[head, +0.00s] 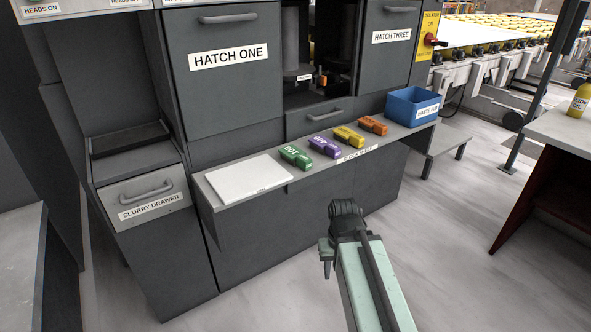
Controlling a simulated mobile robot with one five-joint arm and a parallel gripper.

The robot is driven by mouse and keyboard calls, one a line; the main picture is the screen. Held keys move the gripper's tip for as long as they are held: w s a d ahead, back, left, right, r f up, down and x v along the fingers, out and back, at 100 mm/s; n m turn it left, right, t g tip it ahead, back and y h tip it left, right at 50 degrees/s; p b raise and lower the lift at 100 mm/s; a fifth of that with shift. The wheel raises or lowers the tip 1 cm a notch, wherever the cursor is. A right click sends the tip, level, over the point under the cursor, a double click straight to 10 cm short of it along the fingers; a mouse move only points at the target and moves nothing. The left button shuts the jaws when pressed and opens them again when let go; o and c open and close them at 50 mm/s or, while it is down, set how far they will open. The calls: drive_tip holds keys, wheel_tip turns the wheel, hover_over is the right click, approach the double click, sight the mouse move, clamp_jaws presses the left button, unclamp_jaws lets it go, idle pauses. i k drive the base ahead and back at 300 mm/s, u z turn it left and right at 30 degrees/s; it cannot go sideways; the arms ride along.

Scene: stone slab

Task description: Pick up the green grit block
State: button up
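The green grit block (295,157) lies on the grey block shelf (228,199), the leftmost in a row of blocks. It has white digits on its top. A purple block (325,147) is just to its right. My gripper (326,268) hangs low in front of the shelf, below and to the right of the green block and apart from it. It appears small and dark, and I cannot see whether its fingers are open or shut.
A yellow block (348,136) and an orange block (373,125) continue the row. A white board (247,178) lies left of the green block. A blue waste tub (412,106) stands at the shelf's right end. Hatch One (228,80) rises behind. Floor in front is clear.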

sight(291, 154)
drive_tip(key=k, duration=0.15)
drive_tip(key=z, duration=1.55)
drive_tip(key=i, duration=0.9)
drive_tip(key=u, duration=3.65)
drive_tip(key=i, duration=0.55)
drive_tip(key=u, duration=0.1)
